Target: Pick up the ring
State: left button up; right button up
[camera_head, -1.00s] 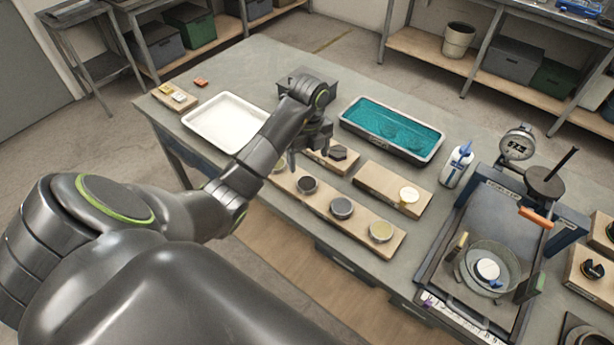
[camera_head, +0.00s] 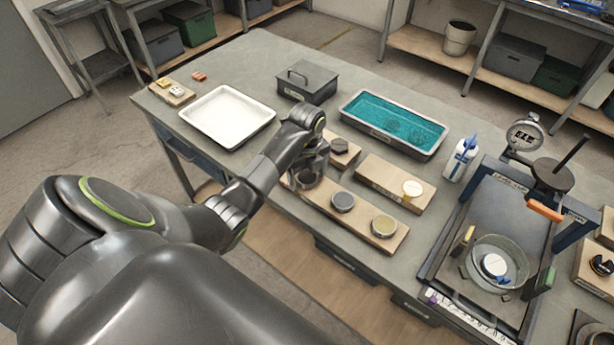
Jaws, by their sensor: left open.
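A long wooden board (camera_head: 362,228) near the table's front edge bears a row of round pieces. A grey-topped one (camera_head: 343,202) and a yellowish-topped one (camera_head: 384,226) stand in plain view; the pieces farther left are mostly hidden by my left gripper. I cannot tell which piece is the ring. My left gripper (camera_head: 305,180) is open and points down at the left part of this board, low over or around the dark round piece there. Whether it touches that piece is not clear. My right gripper is out of view.
Behind stand a lidded grey box (camera_head: 307,82), a white tray (camera_head: 227,116) and a teal-filled tray (camera_head: 393,125). A second board (camera_head: 385,178) holds a pale piece. A bottle (camera_head: 460,158) and a frame with a dial gauge (camera_head: 524,135) stand right.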

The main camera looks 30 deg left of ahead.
pick_arm(q)
jog(key=c, duration=1.2)
jog(key=shift+o, duration=0.2)
